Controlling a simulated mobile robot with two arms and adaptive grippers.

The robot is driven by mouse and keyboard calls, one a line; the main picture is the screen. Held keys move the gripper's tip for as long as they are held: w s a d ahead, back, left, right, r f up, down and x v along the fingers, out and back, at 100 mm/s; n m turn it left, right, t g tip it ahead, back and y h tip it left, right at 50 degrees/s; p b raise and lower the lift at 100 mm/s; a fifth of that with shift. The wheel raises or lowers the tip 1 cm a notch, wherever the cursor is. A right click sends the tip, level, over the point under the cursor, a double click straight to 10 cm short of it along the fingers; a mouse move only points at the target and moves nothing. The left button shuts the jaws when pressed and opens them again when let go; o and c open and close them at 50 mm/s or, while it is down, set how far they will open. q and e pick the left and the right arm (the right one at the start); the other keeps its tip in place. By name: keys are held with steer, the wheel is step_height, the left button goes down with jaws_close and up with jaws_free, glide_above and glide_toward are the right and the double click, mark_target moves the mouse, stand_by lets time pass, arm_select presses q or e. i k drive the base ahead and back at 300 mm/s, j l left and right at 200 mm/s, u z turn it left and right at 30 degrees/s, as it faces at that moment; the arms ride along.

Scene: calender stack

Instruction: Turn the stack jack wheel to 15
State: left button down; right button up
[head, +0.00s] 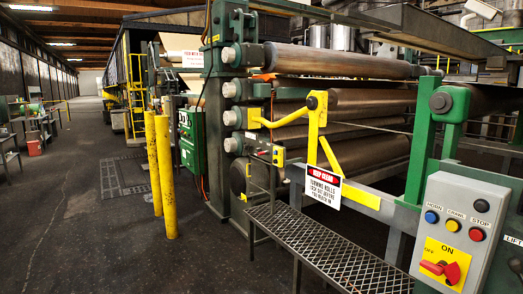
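No wheel that I can tell is the stack jack wheel shows in the head view. A panel marked LIFT (512,240) is cut off by the right edge. A dark part (516,265) below its label is too cropped to identify, and no number 15 is readable. A grey control box (462,215) beside it has blue, yellow, red and black buttons. Below them is a red rotary switch (450,271) on a yellow plate marked ON and OFF. Neither of my grippers is in view.
The calender stack of brown rolls (345,130) stands behind a green frame (217,110). A grated metal step (325,245) and a KEEP CLEAR sign (323,187) are in front. Two yellow posts (166,180) stand left of it. The dark floor aisle (80,210) at left is clear.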

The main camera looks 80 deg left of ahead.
mark_target(246, 146)
steer(key=u, duration=2.9)
steer(key=i+u, duration=0.25)
steer(key=i, duration=2.45)
steer(key=i+z, duration=0.1)
steer(key=i, duration=0.4)
steer(key=i+j+z, duration=0.1)
steer(key=i, duration=0.35)
steer(key=i+j+z, duration=0.1)
steer(key=i, duration=0.4)
steer(key=i+j+z, duration=0.1)
steer(key=i+j, duration=0.15)
steer(key=i, duration=0.2)
